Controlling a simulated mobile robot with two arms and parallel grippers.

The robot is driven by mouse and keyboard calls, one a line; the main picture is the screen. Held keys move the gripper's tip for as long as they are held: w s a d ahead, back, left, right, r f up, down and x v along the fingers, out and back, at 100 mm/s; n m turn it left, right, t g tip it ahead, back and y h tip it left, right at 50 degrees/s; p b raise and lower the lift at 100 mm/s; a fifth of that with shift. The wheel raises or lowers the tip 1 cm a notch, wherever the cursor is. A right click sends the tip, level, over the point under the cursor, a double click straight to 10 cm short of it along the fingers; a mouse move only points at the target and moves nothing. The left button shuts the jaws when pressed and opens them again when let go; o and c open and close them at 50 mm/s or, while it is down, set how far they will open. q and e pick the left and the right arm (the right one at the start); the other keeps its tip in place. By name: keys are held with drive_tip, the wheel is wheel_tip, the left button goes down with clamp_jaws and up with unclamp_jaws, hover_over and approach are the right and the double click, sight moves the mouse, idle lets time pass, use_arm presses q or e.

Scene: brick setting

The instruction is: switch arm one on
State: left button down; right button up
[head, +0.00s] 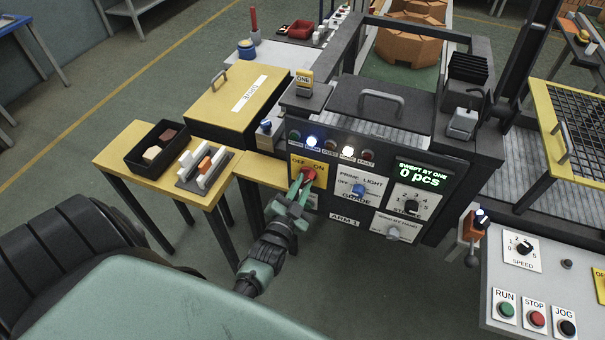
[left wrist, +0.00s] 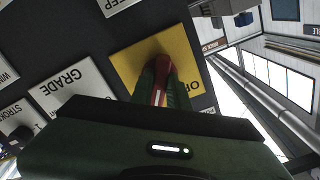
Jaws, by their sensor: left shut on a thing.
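The arm one panel is the dark box front with an "ARM 1" label (head: 344,220). At its upper left is a yellow OFF/ON plate (head: 296,162), also in the left wrist view (left wrist: 196,55). A red switch knob (head: 310,173) sits on this plate. My left gripper (head: 304,183) is shut on the red knob; in the left wrist view its green fingers stand on both sides of the red knob (left wrist: 162,68). The fingers partly hide the knob, so its exact setting is unclear. My right gripper is not in view.
The display (head: 421,175) reads 0 pcs. A yellow table (head: 130,150) stands left.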

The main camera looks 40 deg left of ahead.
use_arm(q)
drive_tip(key=shift+m, duration=1.1)
drive_tip(key=c, duration=1.4)
unclamp_jaws()
drive_tip(key=shift+o, duration=0.2)
drive_tip(key=b+v, duration=0.1)
drive_tip(key=v, duration=0.6)
drive_tip(key=shift+s+b, duration=0.35)
drive_tip(key=shift+s, duration=0.05)
